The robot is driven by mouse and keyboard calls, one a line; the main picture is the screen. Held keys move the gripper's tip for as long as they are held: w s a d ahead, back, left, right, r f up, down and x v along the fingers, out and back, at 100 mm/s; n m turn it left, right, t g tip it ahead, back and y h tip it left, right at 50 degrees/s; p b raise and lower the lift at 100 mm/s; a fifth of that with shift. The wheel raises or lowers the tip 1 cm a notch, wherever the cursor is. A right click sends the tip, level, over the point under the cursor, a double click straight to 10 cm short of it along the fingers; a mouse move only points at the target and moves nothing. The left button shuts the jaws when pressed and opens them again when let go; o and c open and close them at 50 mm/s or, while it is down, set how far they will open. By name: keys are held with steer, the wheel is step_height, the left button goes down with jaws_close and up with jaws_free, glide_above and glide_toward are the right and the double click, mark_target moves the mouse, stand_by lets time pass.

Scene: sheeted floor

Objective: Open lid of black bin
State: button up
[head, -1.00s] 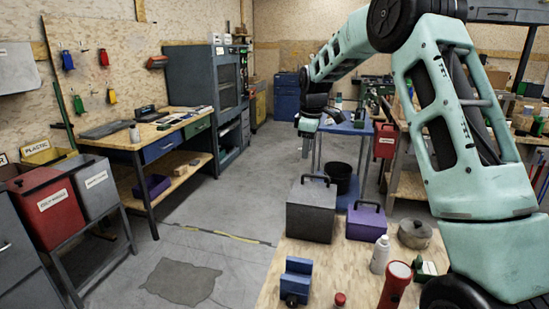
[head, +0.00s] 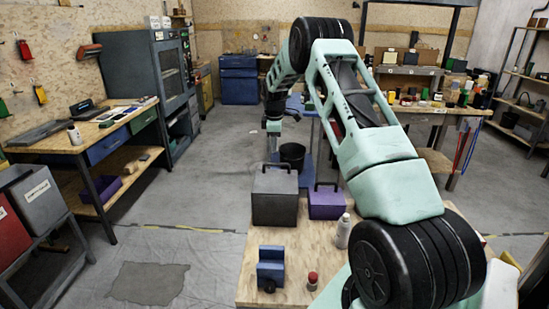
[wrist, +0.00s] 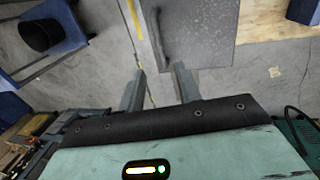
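A dark grey-black box (head: 274,207) with a bar handle on its lid stands on a wooden table, lid shut. In the wrist view the box's top (wrist: 212,38) and handle show just beyond my fingers. My gripper (head: 273,148) is above and behind the box in the head view, apart from it. In the wrist view my gripper (wrist: 160,68) is open, with nothing between its fingers. A round, open black bucket (head: 292,155) stands behind the box; it also shows in the wrist view (wrist: 47,34).
A purple box (head: 326,205) with a handle stands right of the dark box. A white bottle (head: 343,231), a blue block-like object (head: 271,268) and a small red-topped item (head: 312,281) are on the wooden table (head: 245,285).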

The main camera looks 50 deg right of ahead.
mark_target(275, 164)
steer(key=f, duration=0.2)
steer(key=d+f+p, duration=0.1)
steer(key=f, duration=0.2)
steer(key=w+f, duration=0.1)
steer(key=f, duration=0.2)
steer(key=shift+d+f+p, duration=0.15)
steer(key=shift+f+p, duration=0.05)
steer(key=shift+p, duration=0.15)
jaws_close()
